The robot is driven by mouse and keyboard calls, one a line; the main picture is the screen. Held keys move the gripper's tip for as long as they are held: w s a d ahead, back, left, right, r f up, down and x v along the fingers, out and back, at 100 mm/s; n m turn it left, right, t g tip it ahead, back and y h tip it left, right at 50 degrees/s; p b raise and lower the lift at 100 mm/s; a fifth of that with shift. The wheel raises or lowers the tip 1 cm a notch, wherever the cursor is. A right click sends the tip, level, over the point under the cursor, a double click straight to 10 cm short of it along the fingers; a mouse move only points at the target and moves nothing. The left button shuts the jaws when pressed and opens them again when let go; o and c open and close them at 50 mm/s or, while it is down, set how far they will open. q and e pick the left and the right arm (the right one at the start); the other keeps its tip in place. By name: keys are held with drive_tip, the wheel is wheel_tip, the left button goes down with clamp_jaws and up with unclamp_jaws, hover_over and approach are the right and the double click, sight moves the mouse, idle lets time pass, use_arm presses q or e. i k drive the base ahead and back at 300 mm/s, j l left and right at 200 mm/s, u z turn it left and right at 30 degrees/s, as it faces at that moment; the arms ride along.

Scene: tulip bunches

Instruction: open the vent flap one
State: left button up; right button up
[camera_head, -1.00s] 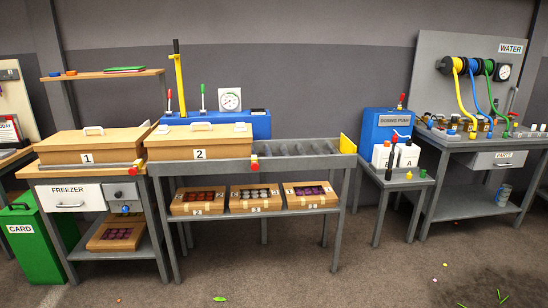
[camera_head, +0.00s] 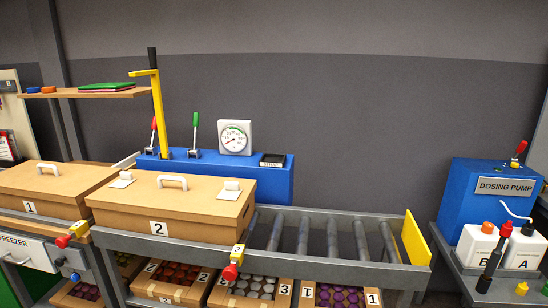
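A brown box labelled 1 (camera_head: 62,192) stands at the left with a white handle (camera_head: 47,168) on its closed lid. A brown box labelled 2 (camera_head: 175,207) stands beside it, also closed, with a white handle (camera_head: 172,182). Two small white pieces sit on box 2's lid, a left piece (camera_head: 122,180) and a right piece (camera_head: 232,188). I cannot tell whether either is a vent flap, and no flap marked one is readable. Neither of my grippers is in view.
A roller conveyor (camera_head: 385,272) with a yellow end plate (camera_head: 415,238) runs right of box 2. A blue unit (camera_head: 270,180) with levers and a round gauge (camera_head: 235,137) stands behind. The dosing pump (camera_head: 492,190) is at right. Flower cartons sit below.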

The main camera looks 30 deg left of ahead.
sight(126, 179)
drive_tip(key=i+u, duration=0.45)
drive_tip(key=i+l+u, duration=0.2)
drive_tip(key=u, duration=0.2)
drive_tip(key=i+l+u, duration=0.45)
drive_tip(key=j+u, duration=0.1)
drive_tip(key=u, duration=2.3)
